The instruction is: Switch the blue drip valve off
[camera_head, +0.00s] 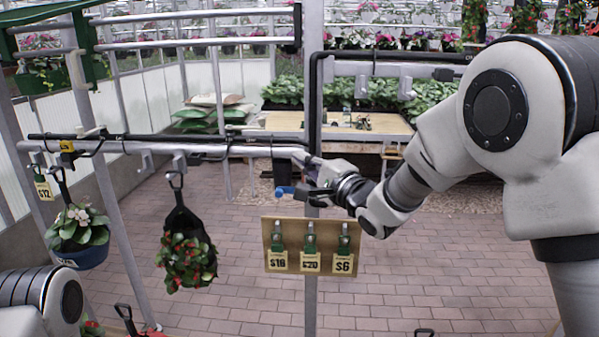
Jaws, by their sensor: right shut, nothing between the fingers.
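The blue drip valve (285,191) shows as a small blue handle beside the upright grey post, just above the board of price tags. My right gripper (306,172) comes in from the right at the post, close to the valve. Its fingers are shut and empty. They are small here, and I cannot tell whether they touch the valve. The gripper and the post hide part of the valve's fitting. Of my left arm only a link shows at the lower left; its gripper is out of view.
A grey rail (230,150) with a black drip hose runs left from the post. Two hanging baskets, one in a blue pot (85,257) and one in a black holder (185,217), hang from it. A wooden tag board (268,234) is below the valve. The brick floor (440,270) is mostly clear.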

